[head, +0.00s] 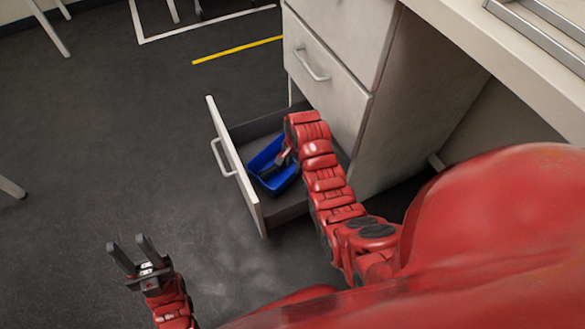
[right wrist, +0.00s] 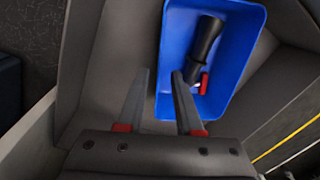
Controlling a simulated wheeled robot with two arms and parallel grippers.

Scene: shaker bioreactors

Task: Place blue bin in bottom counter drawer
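The blue bin (head: 268,183) is inside the open bottom counter drawer (head: 236,165), seen in the head view. It also shows in the right wrist view (right wrist: 235,62). A black object with a red part (right wrist: 206,45) lies in the bin. My right gripper (right wrist: 161,72) is open, with its fingers apart at the bin's near-left wall. One finger is over the bin's inside and the other is outside it. Whether either finger touches the wall cannot be told. In the head view, my right arm partly covers the drawer and bin. My left gripper (head: 128,246) is open and empty, left of the drawer.
A closed upper drawer (head: 325,85) with a metal handle is above the open one. The counter top (head: 480,50) extends to the right. The dark floor (head: 110,150) left of the drawer is clear, with a yellow line (head: 237,50) behind.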

